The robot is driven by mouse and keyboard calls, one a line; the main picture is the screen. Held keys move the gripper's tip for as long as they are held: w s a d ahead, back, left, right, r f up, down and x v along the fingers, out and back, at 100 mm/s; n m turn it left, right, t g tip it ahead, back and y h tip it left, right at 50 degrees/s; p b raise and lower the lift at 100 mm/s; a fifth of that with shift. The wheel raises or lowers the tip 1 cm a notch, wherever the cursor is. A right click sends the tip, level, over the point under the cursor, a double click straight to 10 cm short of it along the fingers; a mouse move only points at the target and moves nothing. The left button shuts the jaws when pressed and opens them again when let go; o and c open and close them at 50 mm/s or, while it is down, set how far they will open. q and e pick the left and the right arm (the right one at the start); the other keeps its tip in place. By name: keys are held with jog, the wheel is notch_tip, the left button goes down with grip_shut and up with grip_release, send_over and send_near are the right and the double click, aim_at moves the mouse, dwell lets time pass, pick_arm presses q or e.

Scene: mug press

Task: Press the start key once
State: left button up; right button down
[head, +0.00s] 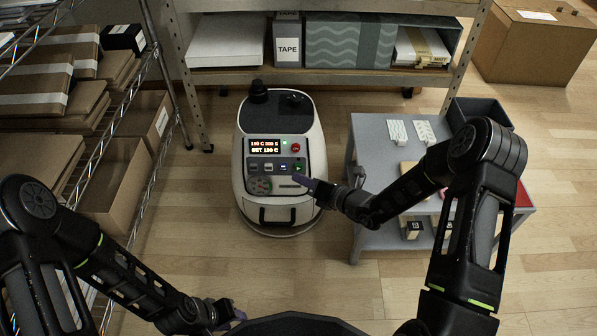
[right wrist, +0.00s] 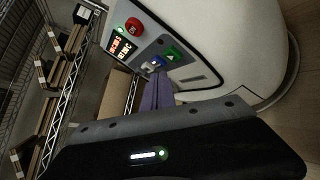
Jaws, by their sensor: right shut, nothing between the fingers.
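The white mug press (head: 241,190) stands on the floor, with a dark control panel on its top face. The green key with a triangle mark, the start key (head: 298,168), is at the right end of a row of keys; it also shows in the right wrist view (right wrist: 172,54). A blue key (right wrist: 158,61) sits beside it. My right gripper (head: 300,180) is shut and empty, its purple fingers close to the key row; they show too in the right wrist view (right wrist: 158,90). I cannot tell whether they touch. My left gripper (head: 235,313) is low in the picture, its opening unclear.
A red button (head: 295,147) and a lit display (head: 265,146) sit above the keys. A grey table (head: 375,135) stands right of the press, under my right arm. Shelves with boxes stand left and behind. Floor is clear in front.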

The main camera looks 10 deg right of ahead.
jog(key=shift+w+d+f, duration=0.1)
jog(key=shift+w+d, duration=0.05)
jog(key=shift+w, duration=0.45)
jog(key=shift+w+f, duration=0.1)
jog(key=shift+w, duration=0.05)
dwell(1.6)
jog(key=shift+w+d, duration=0.1)
jog(key=shift+w, duration=0.15)
jog(key=shift+w+d+f+b, duration=0.15)
jog(key=shift+w+b, duration=0.15)
jog(key=shift+w, duration=0.15)
dwell(0.6)
jog(key=shift+s, duration=0.1)
jog(key=shift+s+a+r+p, duration=0.15)
jog(key=shift+s+p, duration=0.15)
jog(key=shift+s, duration=0.1)
jog(key=shift+s+a+r+p, duration=0.1)
jog(key=shift+s+p, duration=0.2)
jog(key=shift+s, duration=0.1)
